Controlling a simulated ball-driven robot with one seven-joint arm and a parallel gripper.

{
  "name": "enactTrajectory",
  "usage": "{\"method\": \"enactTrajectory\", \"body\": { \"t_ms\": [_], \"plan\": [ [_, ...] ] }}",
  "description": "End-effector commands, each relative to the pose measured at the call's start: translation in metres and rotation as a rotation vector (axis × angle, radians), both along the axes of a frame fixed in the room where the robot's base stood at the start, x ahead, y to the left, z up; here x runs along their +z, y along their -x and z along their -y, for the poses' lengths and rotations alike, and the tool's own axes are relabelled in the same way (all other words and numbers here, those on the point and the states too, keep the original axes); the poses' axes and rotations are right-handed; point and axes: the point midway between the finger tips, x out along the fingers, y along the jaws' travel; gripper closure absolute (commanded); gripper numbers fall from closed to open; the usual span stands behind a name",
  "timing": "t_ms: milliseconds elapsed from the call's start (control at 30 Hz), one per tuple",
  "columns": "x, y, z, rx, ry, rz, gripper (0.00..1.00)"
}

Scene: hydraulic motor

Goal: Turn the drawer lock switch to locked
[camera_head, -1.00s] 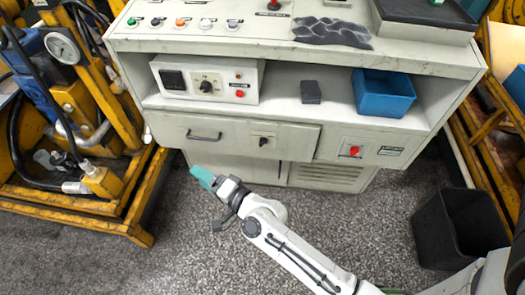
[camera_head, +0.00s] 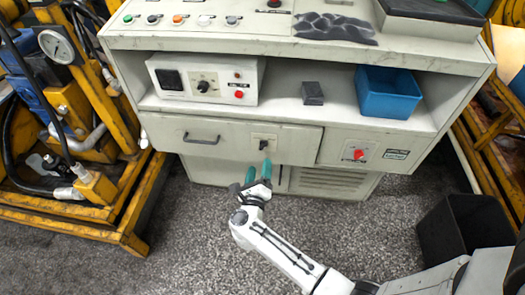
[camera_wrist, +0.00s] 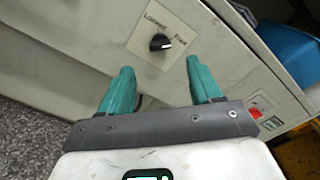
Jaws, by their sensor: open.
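The drawer lock switch (camera_head: 264,145) is a black knob on a pale plate at the right part of the drawer front (camera_head: 225,135). In the wrist view the knob (camera_wrist: 160,42) sits under the printed words "Locked" on the left and "Free" on the right, and its pale pointer mark is turned toward "Free". My gripper (camera_head: 258,171), with teal fingers, is just below and in front of the switch. In the wrist view my gripper (camera_wrist: 160,82) is open, its fingers apart on both sides below the knob. Nothing is between them, and they do not appear to touch the knob.
The drawer has a dark handle (camera_head: 201,139). A red switch (camera_head: 358,154) is on the panel to the right. A blue bin (camera_head: 388,92) and a small dark block (camera_head: 313,93) stand on the shelf above. A black bin (camera_head: 465,235) stands on the floor at right.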

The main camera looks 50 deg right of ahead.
Motion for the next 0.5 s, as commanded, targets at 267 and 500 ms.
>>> {"method": "enactTrajectory", "body": {
  "t_ms": [267, 500],
  "plan": [
    [0.000, -0.026, 0.046, -0.003, 0.002, 0.002, 0.36],
    [0.000, -0.039, 0.069, 0.000, 0.002, 0.000, 0.36]
  ]
}}
